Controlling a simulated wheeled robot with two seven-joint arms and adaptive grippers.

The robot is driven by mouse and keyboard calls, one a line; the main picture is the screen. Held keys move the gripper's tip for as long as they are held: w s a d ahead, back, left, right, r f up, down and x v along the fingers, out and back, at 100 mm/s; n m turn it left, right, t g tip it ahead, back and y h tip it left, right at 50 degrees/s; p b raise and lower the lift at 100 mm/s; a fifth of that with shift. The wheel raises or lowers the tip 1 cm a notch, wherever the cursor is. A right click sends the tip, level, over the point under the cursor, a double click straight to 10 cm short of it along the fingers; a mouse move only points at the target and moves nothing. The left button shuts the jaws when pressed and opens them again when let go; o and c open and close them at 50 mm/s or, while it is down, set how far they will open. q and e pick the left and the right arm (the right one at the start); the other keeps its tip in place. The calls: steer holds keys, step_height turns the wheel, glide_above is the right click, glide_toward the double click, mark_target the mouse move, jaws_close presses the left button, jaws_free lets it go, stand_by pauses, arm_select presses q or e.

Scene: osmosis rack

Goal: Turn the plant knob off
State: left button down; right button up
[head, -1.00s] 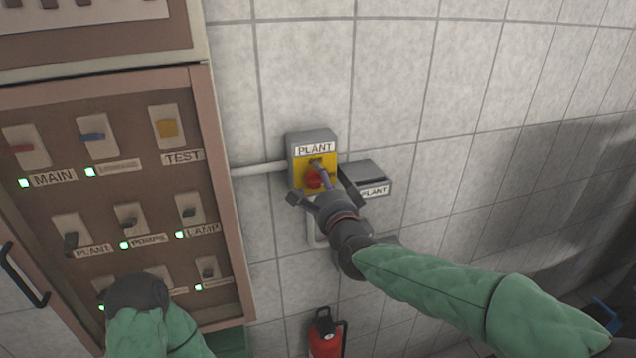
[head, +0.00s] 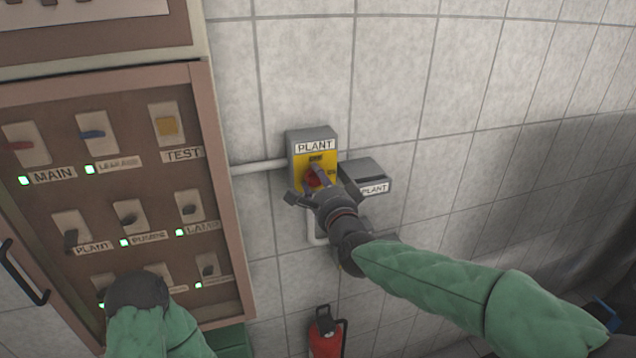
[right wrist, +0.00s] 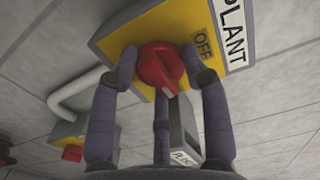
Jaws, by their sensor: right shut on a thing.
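The red plant knob (head: 312,178) sits on the yellow face of a grey box labelled PLANT (head: 315,147) on the tiled wall. In the right wrist view the knob (right wrist: 160,62) is close up, with a pale mark on its lower edge, pointing away from the OFF label (right wrist: 203,43). My right gripper (head: 316,184) is shut on the knob; in the right wrist view fingers (right wrist: 158,72) are on both sides of it and a third is below. My left gripper (head: 137,290) is in front of the switch panel's lower part; its fingers cannot be made out.
The brown switch panel (head: 150,245) with several switches and green lights fills the left. A second grey box labelled PLANT (head: 366,172) is just right of the knob box. A red extinguisher (head: 326,335) is below. The wall to the right is clear.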

steer(key=n, duration=0.4)
steer(key=shift+f+b, duration=0.1)
steer(key=shift+b, duration=0.3)
steer(key=n, duration=0.3)
steer(key=shift+n, duration=0.3)
steer(key=n+p, duration=0.1)
steer(key=n, duration=0.3)
steer(key=shift+n+p, duration=0.65)
steer(key=shift+n, duration=2.15)
steer(key=o, duration=1.2)
steer(key=shift+c, duration=0.2)
steer(key=v, duration=1.2)
